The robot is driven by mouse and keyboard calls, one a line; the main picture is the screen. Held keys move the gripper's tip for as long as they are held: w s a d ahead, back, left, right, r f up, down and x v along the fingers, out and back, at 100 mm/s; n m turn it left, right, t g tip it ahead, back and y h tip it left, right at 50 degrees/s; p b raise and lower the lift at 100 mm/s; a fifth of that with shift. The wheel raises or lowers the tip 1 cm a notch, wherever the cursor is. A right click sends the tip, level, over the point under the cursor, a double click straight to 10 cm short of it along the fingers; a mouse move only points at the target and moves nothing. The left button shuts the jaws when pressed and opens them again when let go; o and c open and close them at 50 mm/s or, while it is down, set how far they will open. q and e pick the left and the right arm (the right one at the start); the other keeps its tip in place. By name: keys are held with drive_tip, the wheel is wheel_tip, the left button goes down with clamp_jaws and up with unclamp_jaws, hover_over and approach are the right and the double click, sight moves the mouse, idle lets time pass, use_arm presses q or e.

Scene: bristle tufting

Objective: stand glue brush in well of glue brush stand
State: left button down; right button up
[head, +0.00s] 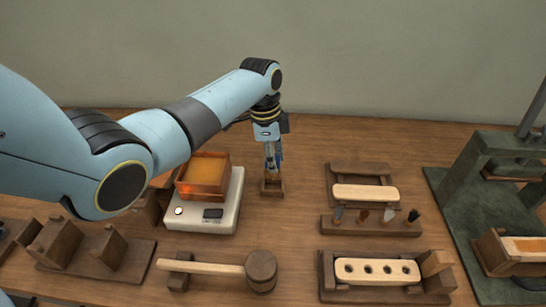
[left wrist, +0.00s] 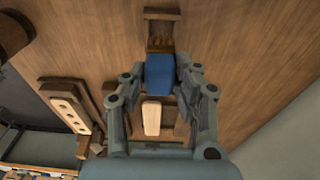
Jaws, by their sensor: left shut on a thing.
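My left gripper (head: 271,158) points down over the small dark wooden glue brush stand (head: 272,189). In the left wrist view the gripper (left wrist: 158,78) is shut on the glue brush, whose blue handle (left wrist: 159,70) lies between the fingers. The brush looks roughly upright in the head view, with its lower end at the stand. The stand also shows in the left wrist view (left wrist: 161,14), just beyond the handle. Whether the brush tip is inside the well or just above it I cannot tell. My right gripper is not in view.
A scale (head: 227,214) bearing an orange-filled box (head: 204,177) stands close left of the stand. To the right are a rack with several small tools (head: 371,227) and a block with holes (head: 376,271). A mallet (head: 261,270) lies in front. The table behind the stand is clear.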

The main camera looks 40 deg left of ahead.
sight(273, 175)
use_arm(q)
drive_tip(key=shift+f, duration=0.1)
idle(0.3)
drive_tip(key=shift+f+b, duration=0.5)
drive_tip(key=shift+f, duration=0.1)
drive_tip(key=shift+f+b, duration=1.2)
drive_tip(key=shift+f, duration=0.7)
drive_tip(key=shift+f, duration=0.3)
drive_tip(key=c, duration=0.9)
unclamp_jaws()
drive_tip(key=o, duration=0.4)
